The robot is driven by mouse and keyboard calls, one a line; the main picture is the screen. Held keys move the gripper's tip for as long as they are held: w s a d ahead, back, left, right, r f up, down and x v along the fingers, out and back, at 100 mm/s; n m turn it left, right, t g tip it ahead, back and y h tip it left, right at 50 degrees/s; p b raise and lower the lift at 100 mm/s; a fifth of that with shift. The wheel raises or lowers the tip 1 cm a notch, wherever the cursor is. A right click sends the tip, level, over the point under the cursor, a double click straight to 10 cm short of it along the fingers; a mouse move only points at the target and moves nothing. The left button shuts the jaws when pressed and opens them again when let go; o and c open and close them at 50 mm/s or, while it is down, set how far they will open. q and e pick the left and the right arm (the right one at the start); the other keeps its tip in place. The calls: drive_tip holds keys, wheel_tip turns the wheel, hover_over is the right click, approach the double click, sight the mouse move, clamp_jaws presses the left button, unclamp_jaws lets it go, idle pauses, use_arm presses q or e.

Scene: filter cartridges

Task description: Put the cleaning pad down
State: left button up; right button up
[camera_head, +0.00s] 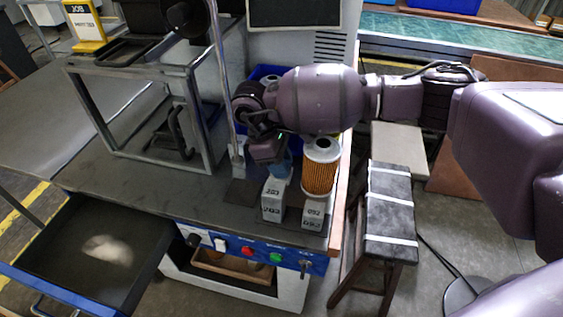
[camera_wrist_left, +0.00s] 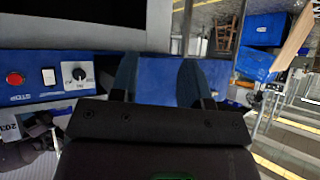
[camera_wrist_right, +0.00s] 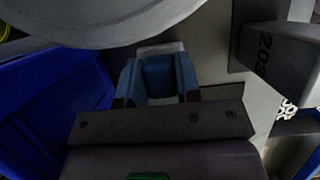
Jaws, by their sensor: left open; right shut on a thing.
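My right gripper (camera_head: 280,168) is over the bench, beside the orange pleated filter cartridge (camera_head: 320,168) and above a grey block marked 203 (camera_head: 272,201). In the right wrist view its blue fingers (camera_wrist_right: 158,80) are shut on the cleaning pad, a blue piece (camera_wrist_right: 158,72) with a pale far edge (camera_wrist_right: 161,48). Whether the pad touches anything below cannot be told. My left gripper (camera_wrist_left: 157,82) is open and empty, in front of a blue panel (camera_wrist_left: 157,75); it is outside the head view.
The cartridge stands on a block marked 092 (camera_head: 313,216). A metal-framed box (camera_head: 140,110) stands at the bench's left. A blue bin (camera_wrist_right: 45,105) is beside my right gripper. A stool (camera_head: 391,215) stands right.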

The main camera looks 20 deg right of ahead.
drive_tip(key=shift+f, duration=0.2)
drive_tip(key=o, duration=1)
drive_tip(key=shift+r, duration=0.1)
drive_tip(key=shift+w+r, duration=0.1)
drive_tip(key=shift+r, duration=0.25)
drive_tip(key=v, duration=1.1)
drive_tip(key=shift+w+a+r, duration=0.1)
drive_tip(key=shift+a+r, duration=0.1)
drive_tip(key=shift+r, duration=0.05)
